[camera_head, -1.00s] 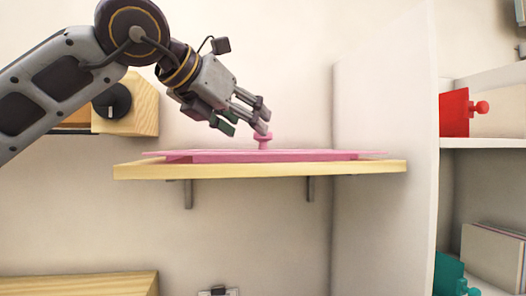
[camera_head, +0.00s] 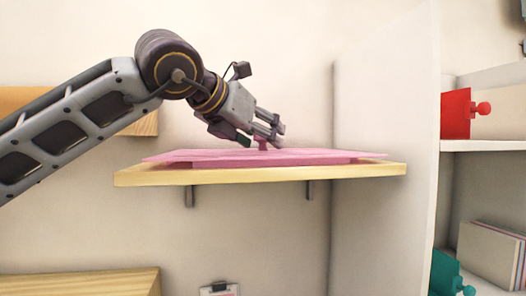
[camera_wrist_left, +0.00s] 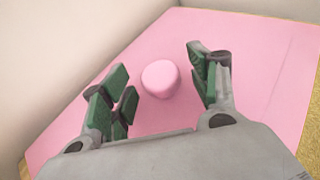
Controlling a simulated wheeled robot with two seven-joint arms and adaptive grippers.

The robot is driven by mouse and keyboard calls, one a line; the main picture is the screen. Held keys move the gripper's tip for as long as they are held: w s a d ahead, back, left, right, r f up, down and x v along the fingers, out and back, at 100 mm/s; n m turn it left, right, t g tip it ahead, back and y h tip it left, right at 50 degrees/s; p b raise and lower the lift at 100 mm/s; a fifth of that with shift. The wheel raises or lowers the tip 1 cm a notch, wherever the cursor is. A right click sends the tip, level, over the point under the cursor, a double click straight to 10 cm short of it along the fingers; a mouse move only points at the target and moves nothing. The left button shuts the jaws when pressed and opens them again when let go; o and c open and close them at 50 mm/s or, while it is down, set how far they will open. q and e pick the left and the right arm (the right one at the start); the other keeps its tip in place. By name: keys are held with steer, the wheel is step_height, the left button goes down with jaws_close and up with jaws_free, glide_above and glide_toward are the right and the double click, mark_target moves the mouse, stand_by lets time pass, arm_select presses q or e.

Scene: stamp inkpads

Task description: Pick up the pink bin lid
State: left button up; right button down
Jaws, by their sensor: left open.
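The pink bin lid (camera_head: 300,156) lies flat on a wooden wall shelf, with a round knob (camera_head: 262,144) standing up near its middle. The lid (camera_wrist_left: 215,125) and its knob (camera_wrist_left: 160,79) also show in the left wrist view. My left gripper (camera_head: 262,140) comes down at a slant from the upper left and is at the knob. In the wrist view the left gripper (camera_wrist_left: 162,92) is open, with its green-padded fingers on either side of the knob and a gap visible on both sides. My right gripper is not in view.
The wooden shelf (camera_head: 150,178) is held by brackets on the wall. A white side panel (camera_head: 385,120) stands at its right end. Further right, shelves hold a red object (camera_head: 455,115), a teal object (camera_head: 446,274) and books (camera_head: 492,252).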

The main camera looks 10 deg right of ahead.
arm_select(q)
steer(key=shift+c, duration=0.3)
steer(key=c, duration=1.2)
steer(key=shift+s+r, duration=0.1)
steer(key=shift+r, duration=0.1)
